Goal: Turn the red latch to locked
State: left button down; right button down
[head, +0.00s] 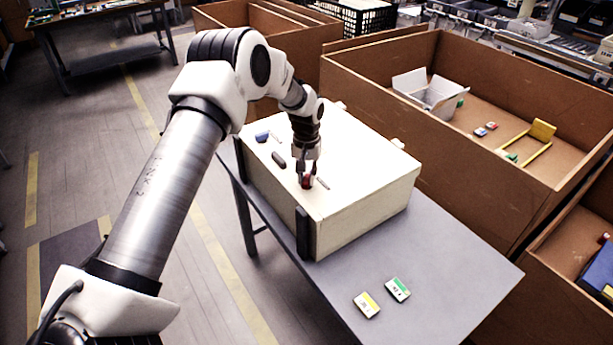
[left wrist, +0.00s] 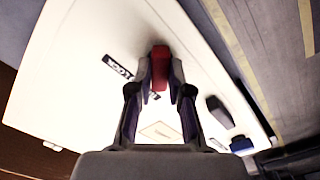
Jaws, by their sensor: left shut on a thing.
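The red latch (left wrist: 160,54) is on the top face of a cream-white box (head: 362,192) that stands on a grey table. In the left wrist view the red latch is between the fingertips of my left gripper (left wrist: 160,82), which is shut on it. In the head view my left gripper (head: 306,178) comes down onto the box top from above, and only a small part of the red latch (head: 307,183) shows. A black label with white letters (left wrist: 119,66) is beside the latch, partly hidden by a finger. My right gripper is not in view.
On the box top are a dark grey block (head: 279,159) and a blue block (head: 262,137). A large brown bin (head: 480,150) stands close behind the box.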

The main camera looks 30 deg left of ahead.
pick_arm(q)
jog(key=m, duration=0.4)
jog(key=shift+s+f+m, duration=0.15)
jog(key=shift+f+m, duration=0.05)
jog(key=shift+m, duration=0.1)
jog(key=m+b, duration=0.1)
jog(key=m, duration=0.3)
jog(key=shift+m, duration=0.3)
jog(key=c, duration=1.1)
grip_release()
jog(key=r, duration=1.2)
jog(key=shift+w, duration=0.2)
